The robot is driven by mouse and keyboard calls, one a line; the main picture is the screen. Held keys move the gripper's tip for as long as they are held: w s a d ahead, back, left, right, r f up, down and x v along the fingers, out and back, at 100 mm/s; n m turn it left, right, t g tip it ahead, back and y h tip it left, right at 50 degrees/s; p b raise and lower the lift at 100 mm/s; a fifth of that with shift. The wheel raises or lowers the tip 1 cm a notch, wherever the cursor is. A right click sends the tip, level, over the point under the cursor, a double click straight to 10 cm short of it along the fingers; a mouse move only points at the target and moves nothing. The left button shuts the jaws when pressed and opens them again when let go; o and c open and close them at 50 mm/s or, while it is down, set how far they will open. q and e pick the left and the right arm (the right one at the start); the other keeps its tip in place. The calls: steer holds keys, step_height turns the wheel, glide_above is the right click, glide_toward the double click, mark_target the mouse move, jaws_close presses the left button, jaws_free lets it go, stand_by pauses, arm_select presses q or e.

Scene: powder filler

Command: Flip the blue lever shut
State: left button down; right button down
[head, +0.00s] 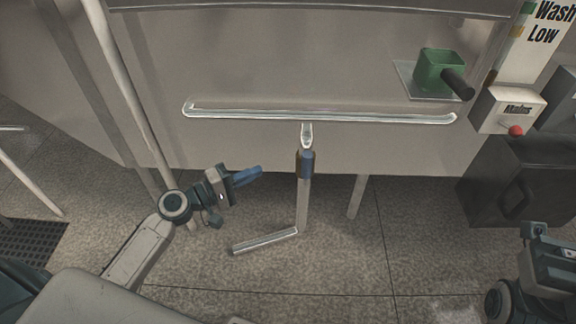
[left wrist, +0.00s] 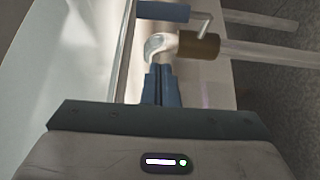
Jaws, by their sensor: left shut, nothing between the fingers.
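The blue lever (head: 306,164) shows as a short blue piece at the collar of the drain pipe (head: 303,200), under the machine's rail. In the left wrist view, a blue bar (left wrist: 163,11) beyond the pipe looks like the same lever. A brown collar (left wrist: 199,45) and a shiny pipe bend lie nearer. My left gripper (head: 260,170) is shut and empty, its blue fingers pointing right toward the pipe, with a gap in the head view. Its fingertips (left wrist: 160,70) show just short of the bend. My right gripper (head: 548,240) is partly in view at the lower right; its fingers are unclear.
The drain pipe bends left near the floor (head: 340,255). A machine leg (head: 357,196) stands to its right. A green block with a dark handle (head: 440,72) sits on the panel, beside a box with a red knob (head: 516,131). A dark case (head: 520,182) stands at the right.

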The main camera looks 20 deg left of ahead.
mark_target(306, 170)
arm_select(q)
steer(key=w+d, duration=0.5)
steer(key=d, duration=0.3)
stand_by(0.4)
